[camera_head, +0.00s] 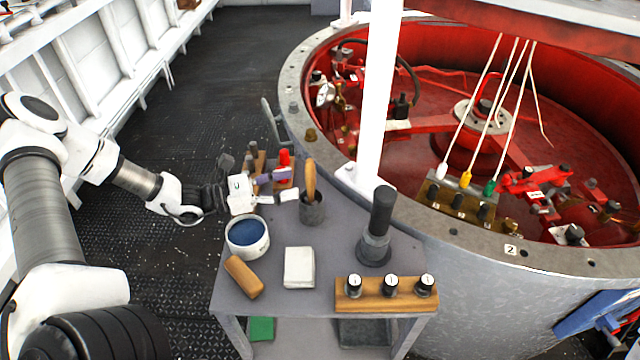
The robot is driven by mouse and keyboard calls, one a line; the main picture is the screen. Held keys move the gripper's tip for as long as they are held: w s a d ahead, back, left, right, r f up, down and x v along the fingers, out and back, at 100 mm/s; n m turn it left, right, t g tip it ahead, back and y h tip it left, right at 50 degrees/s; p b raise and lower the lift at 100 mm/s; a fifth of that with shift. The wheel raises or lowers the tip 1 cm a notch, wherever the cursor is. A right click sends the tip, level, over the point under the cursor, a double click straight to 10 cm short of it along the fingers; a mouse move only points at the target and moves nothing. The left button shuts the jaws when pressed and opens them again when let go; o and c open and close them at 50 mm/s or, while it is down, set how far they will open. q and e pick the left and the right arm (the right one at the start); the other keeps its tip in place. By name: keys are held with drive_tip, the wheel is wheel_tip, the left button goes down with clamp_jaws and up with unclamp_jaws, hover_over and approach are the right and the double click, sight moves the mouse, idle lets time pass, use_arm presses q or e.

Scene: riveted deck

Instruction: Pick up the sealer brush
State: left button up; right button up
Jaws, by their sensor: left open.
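A wooden handle (310,178), which looks like the sealer brush, stands nearly upright in a dark grey cup (312,210) on the grey table. Its lower end is hidden inside the cup. A round white pot (247,248) with dark blue contents stands to the cup's lower left. My left gripper (222,192) is open at the table's left edge, left of the cup and apart from the handle. My right gripper is not in view.
A red-topped item (284,160) and other small tools crowd the table's back left. A tan block (243,277), a white block (299,267), a dark upright cylinder (381,212) and a wooden rack (372,303) occupy the rest. A white post (378,100) rises behind.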

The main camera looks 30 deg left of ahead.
sight(311, 200)
use_arm(q)
drive_tip(key=shift+d, duration=0.55)
drive_tip(key=w, duration=0.1)
drive_tip(key=w+d, duration=0.1)
drive_tip(key=w, duration=0.1)
drive_tip(key=w+d+f+b, duration=0.1)
drive_tip(key=shift+w+d, duration=0.25)
drive_tip(key=shift+w, duration=0.05)
drive_tip(key=shift+d+r, duration=0.15)
drive_tip(key=shift+s+r, duration=0.1)
clamp_jaws()
